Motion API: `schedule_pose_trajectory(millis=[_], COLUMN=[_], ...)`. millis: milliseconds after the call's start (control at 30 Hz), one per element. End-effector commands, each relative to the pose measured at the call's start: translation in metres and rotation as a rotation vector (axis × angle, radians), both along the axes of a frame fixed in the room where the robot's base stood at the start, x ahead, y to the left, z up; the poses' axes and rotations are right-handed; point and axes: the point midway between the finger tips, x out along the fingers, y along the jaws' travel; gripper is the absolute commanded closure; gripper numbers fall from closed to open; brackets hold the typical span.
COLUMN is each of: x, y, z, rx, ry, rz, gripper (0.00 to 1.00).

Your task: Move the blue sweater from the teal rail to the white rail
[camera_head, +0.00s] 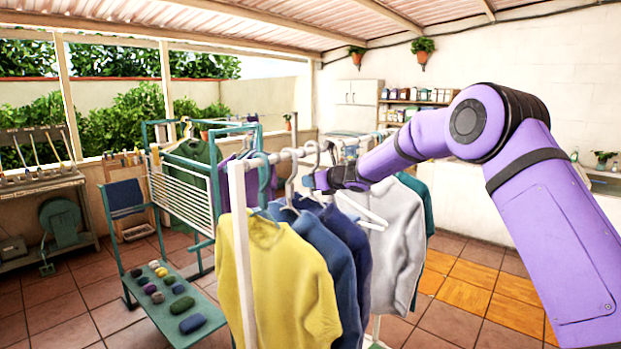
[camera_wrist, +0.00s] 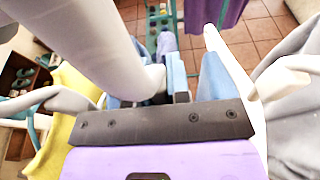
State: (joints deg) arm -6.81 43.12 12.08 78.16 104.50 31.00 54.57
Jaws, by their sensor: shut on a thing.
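The white rail (camera_head: 240,240) stands in the foreground, with its bar running back from the post. Two blue sweaters hang there side by side, a mid-blue one (camera_head: 325,245) and a darker navy one (camera_head: 353,240). My gripper (camera_head: 314,181) is at the hangers just beside the white bar, above these sweaters. It is shut on what looks like a blue sweater's hanger; the gripped part is hard to make out. In the wrist view my gripper's fingers (camera_wrist: 196,75) are beside the thick white bar (camera_wrist: 105,45). The teal rail (camera_head: 232,129) stands behind, holding green and purple garments.
A yellow sweater (camera_head: 275,285) hangs at the near end of the white rail, and a grey one (camera_head: 398,250) beyond the blue ones. A white drying rack (camera_head: 180,200) and a teal bench (camera_head: 165,310) with several coloured lumps stand left. Tiled floor is clear at right.

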Motion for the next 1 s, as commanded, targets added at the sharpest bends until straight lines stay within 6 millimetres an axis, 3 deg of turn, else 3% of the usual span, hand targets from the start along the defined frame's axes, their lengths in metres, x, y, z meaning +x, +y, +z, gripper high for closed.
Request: schedule_pose_trajectory(millis=[433, 467, 567, 1000], x=[0.0, 0.0, 0.0, -0.008], y=[0.0, 0.0, 0.0, -0.011], z=[-0.003, -0.003, -0.003, -0.004], rx=[0.002, 0.002, 0.001, 0.0], ry=[-0.003, -0.003, -0.002, 0.001], rz=[0.0, 0.0, 0.0, -0.001], gripper=[1.0, 0.76, 0.53, 0.53])
